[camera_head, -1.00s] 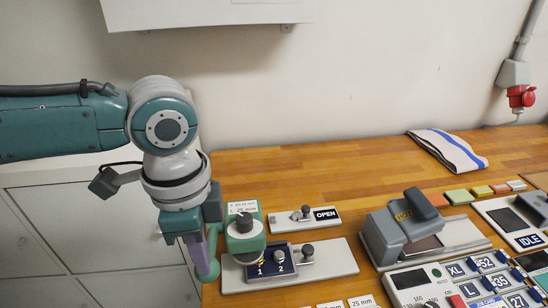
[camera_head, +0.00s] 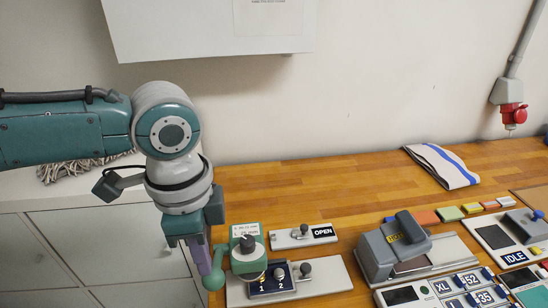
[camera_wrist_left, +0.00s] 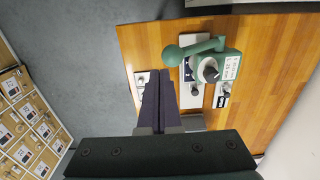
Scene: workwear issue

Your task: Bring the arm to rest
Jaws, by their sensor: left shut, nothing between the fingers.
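My left arm comes in from the left in the head view. Its gripper (camera_head: 205,264) points down at the left end of the wooden bench, fingers together and empty. It is just left of a green device (camera_head: 246,262) with a dark knob and a ball-ended lever. In the head view the fingers overlap the lever's edge; I cannot tell from there whether they touch. In the left wrist view the shut purple-grey fingers (camera_wrist_left: 160,88) end left of and below the lever ball, with the green device (camera_wrist_left: 222,68) beyond. My right gripper is not in view.
A plate with switches 1 and 2 (camera_head: 330,277) and an OPEN plate (camera_head: 288,241) lie beside the device. A grey stapler-like press (camera_head: 392,247) and labelled panels (camera_head: 460,293) stand right. A folded striped cloth (camera_head: 443,166) lies at the back. White cabinets (camera_head: 90,250) are left.

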